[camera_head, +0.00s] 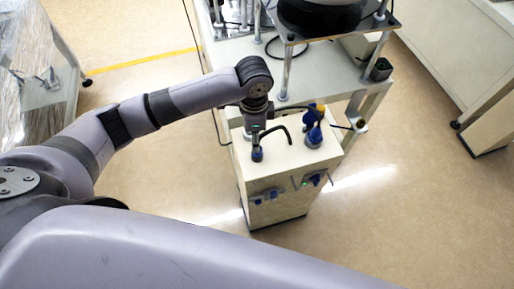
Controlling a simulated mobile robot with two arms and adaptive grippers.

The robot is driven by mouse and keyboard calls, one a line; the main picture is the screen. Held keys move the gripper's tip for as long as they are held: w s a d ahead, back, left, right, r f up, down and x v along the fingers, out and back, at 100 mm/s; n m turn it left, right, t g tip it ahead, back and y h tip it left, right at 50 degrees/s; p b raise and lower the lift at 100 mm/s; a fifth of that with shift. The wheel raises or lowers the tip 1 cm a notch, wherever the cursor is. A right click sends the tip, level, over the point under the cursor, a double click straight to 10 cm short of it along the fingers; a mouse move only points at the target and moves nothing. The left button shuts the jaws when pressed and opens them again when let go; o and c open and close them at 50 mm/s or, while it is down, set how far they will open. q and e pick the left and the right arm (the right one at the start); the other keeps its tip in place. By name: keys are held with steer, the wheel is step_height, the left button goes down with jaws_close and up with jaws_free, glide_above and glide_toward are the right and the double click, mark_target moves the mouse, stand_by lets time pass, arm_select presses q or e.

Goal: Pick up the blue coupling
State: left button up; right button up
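A blue part (314,136) stands on the right of the white cabinet's top, with a blue and yellow fitting (315,115) just behind it. A smaller dark blue end (257,155) sits near the top's front edge, joined to a curved black hose. I cannot tell which blue piece is the coupling. My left gripper (248,133) points down over the left of the cabinet top, to the left of the blue part and behind the dark blue end. Its fingers are too small and dark to tell open from shut. My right gripper is out of view.
The white cabinet (272,220) has blue fittings on its front. Behind it stands a white table (215,55) with metal posts and a black bowl (318,15). A wrapped pallet (35,60) is far left, a white bench (450,50) right. Floor between is clear.

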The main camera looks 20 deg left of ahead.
arm_select(q)
steer(key=shift+f, duration=0.85)
steer(key=f, duration=0.1)
steer(key=f+p, duration=0.1)
steer(key=f, duration=0.2)
steer(key=shift+w+d+f+p, duration=0.15)
steer(key=shift+d+f+p, duration=0.15)
steer(key=shift+f+p, duration=0.1)
steer(key=shift+f, duration=0.3)
steer(key=shift+c, duration=0.2)
jaws_close()
